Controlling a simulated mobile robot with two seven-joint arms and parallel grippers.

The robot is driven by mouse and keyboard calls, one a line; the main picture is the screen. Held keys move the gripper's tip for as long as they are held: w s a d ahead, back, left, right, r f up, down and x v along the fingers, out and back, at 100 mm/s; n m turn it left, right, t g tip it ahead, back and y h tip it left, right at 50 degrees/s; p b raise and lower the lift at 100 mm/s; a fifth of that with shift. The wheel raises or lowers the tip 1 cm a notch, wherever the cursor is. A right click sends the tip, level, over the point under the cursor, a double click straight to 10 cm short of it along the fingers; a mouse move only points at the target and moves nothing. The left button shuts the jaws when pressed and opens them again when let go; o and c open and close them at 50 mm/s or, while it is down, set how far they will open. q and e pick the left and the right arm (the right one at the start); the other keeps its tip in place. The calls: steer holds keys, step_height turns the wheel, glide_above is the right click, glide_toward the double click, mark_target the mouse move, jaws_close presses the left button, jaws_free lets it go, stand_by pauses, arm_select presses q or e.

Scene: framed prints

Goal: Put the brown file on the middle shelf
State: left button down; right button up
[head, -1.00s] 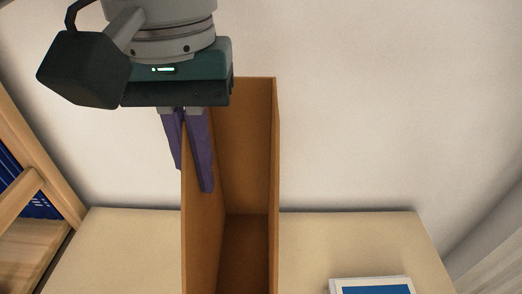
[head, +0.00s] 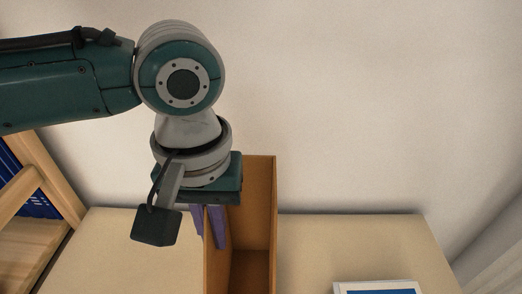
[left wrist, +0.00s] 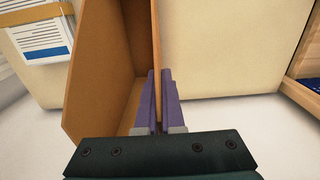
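The brown file (head: 260,200) is an open-topped box standing upright over the pale table (head: 350,240). Its lower part runs out of the head view. My left gripper (head: 209,227) has its purple fingers on either side of the file's left wall in the head view, and is shut on that wall. The left wrist view shows the same wall of the file (left wrist: 95,80) between the two fingertips (left wrist: 160,90). I cannot tell whether the file touches the table. A wooden shelf unit (head: 55,175) is at the left edge, only partly in view. My right gripper is not in view.
Blue items (head: 35,205) sit in the shelf unit. A white-edged blue item (head: 378,289) lies on the table at bottom right. A pale wall (head: 370,110) stands behind the table.

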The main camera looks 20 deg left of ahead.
arm_select(q)
steer(key=shift+f, duration=0.15)
steer(key=c, duration=1)
jaws_free()
steer(key=shift+c, duration=0.2)
